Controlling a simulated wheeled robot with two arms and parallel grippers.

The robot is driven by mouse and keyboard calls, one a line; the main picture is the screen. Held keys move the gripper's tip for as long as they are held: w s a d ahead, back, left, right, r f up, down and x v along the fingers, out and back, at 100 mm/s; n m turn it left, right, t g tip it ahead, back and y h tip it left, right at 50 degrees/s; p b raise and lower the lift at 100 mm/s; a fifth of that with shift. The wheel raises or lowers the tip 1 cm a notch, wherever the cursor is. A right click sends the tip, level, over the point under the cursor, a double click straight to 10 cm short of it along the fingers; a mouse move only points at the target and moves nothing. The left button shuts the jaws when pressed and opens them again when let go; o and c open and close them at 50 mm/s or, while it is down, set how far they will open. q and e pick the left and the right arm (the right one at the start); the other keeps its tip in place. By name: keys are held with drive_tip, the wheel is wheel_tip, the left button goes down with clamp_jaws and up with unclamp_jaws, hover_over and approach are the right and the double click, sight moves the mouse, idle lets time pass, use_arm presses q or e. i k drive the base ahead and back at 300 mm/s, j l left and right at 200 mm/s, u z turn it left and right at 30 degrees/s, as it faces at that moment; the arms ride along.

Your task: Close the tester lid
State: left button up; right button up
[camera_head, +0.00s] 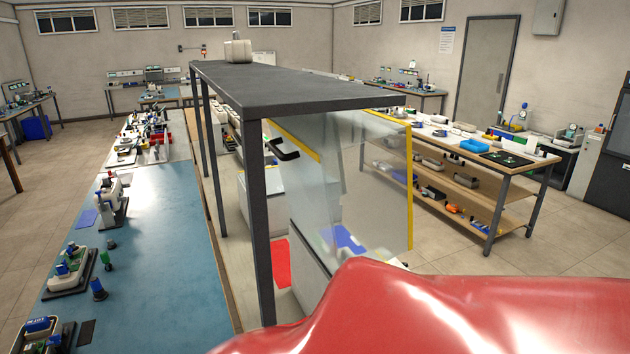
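The tester (312,270) stands under a dark-topped frame in the middle of the view, with a pale body. Clear panels with yellow edges (410,190) sit above it. A black handle (285,150) is on the left, by a slanting yellow strip (296,139) that looks like part of the lid. I cannot tell how far the lid stands open. Blue and red patches show low inside and beside the tester. The lower right of the view is covered, hiding the tester's lower part. Neither of my grippers is in view.
The dark frame top (290,88) and its legs (258,220) stand close around the tester. A long blue bench (160,270) with several small devices runs along the left. A wooden-shelved workbench (490,190) stands at the right. Open floor (540,245) lies on the right.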

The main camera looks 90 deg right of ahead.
sight(302, 219)
drive_tip(key=z, duration=2.4)
drive_tip(key=i+j+z, duration=0.15)
